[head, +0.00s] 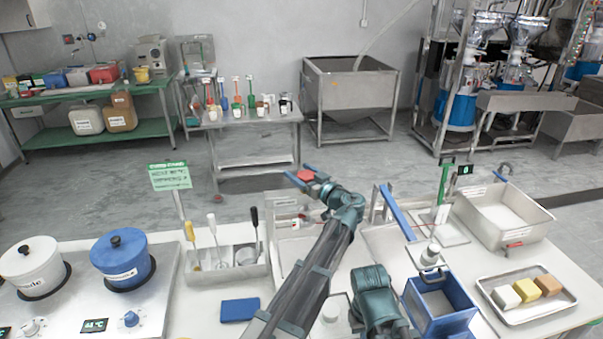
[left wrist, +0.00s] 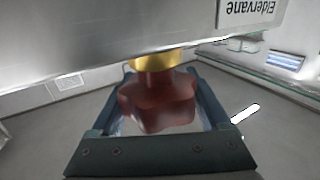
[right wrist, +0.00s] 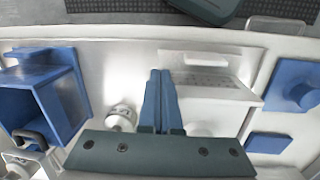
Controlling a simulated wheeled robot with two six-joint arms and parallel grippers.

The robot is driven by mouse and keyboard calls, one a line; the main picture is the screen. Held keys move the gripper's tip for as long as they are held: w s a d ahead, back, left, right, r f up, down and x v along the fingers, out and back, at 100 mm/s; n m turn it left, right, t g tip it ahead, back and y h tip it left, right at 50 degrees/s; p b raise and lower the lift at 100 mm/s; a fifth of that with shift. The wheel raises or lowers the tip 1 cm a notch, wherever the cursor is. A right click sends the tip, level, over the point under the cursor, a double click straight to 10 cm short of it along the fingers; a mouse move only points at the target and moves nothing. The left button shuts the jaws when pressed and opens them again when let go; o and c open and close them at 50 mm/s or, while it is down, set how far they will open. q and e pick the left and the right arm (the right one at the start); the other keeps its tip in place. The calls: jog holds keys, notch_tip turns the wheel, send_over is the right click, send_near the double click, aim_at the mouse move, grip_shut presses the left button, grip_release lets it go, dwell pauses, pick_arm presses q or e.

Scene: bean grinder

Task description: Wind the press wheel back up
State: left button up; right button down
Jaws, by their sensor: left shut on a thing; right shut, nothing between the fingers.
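A dark red lobed wheel (left wrist: 158,105) with a gold collar (left wrist: 158,61) shows in the left wrist view, below a large grey metal body (left wrist: 110,35). My left gripper (left wrist: 160,120) has its fingers on both sides of the wheel and is shut on it. In the head view the red wheel (head: 306,176) shows between the blue fingertips of my left gripper (head: 301,173), above the table's far edge. My right gripper (right wrist: 160,75) is shut and empty in the right wrist view, over the white table.
A blue open box (head: 440,305) and a tray (head: 535,298) with three blocks stand at right. A utensil holder (head: 225,265), a blue pad (head: 240,309) and two pots, one white (head: 32,268) and one blue (head: 122,262), are at left. A white bottle (right wrist: 121,115) stands beside my right fingers.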

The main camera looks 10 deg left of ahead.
pick_arm(q)
jog(key=shift+n+g+y, duration=0.3)
jog(key=shift+g, duration=0.1)
jog(key=o, duration=1.2)
jog(key=shift+s, duration=0.1)
